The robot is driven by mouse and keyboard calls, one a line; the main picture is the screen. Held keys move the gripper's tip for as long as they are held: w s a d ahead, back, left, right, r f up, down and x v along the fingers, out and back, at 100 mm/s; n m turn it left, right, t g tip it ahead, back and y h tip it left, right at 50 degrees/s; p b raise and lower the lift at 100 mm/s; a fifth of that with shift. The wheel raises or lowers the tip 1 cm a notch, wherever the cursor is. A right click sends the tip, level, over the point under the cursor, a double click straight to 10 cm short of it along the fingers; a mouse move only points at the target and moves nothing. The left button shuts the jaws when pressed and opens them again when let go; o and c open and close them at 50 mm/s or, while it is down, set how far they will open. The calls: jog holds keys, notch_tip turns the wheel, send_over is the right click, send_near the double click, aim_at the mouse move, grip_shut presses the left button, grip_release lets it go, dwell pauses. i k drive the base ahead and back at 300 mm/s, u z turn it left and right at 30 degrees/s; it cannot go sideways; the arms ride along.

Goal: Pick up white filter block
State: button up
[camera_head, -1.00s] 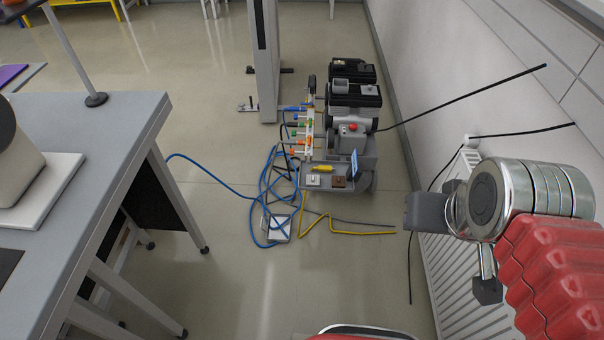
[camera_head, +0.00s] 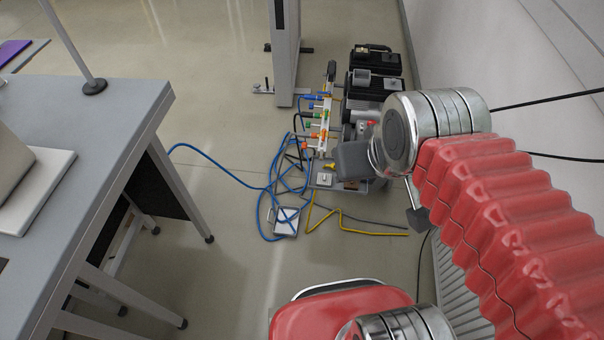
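A small white block (camera_head: 323,180) sits on the grey tray of the wheeled machine. A larger whitish box with a handle (camera_head: 285,221) lies on the floor among blue cable. I cannot tell which one is the filter block. My arm, with red ribbed sleeve and metal joints, comes in from the right. Dark grey parts at its end, likely my gripper (camera_head: 385,188), show in front of the machine and hide part of it. Whether the fingers are open is not clear, and I see nothing held.
Blue, black and yellow cables (camera_head: 345,222) lie tangled on the floor around the machine (camera_head: 375,88). A grey table (camera_head: 110,110) stands at left. A radiator (camera_head: 450,285) runs along the right wall. The floor between table and cables is mostly clear.

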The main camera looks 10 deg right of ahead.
aim_at(323, 179)
jog(key=u, duration=0.55)
jog(key=i, duration=0.85)
jog(key=u, duration=0.5)
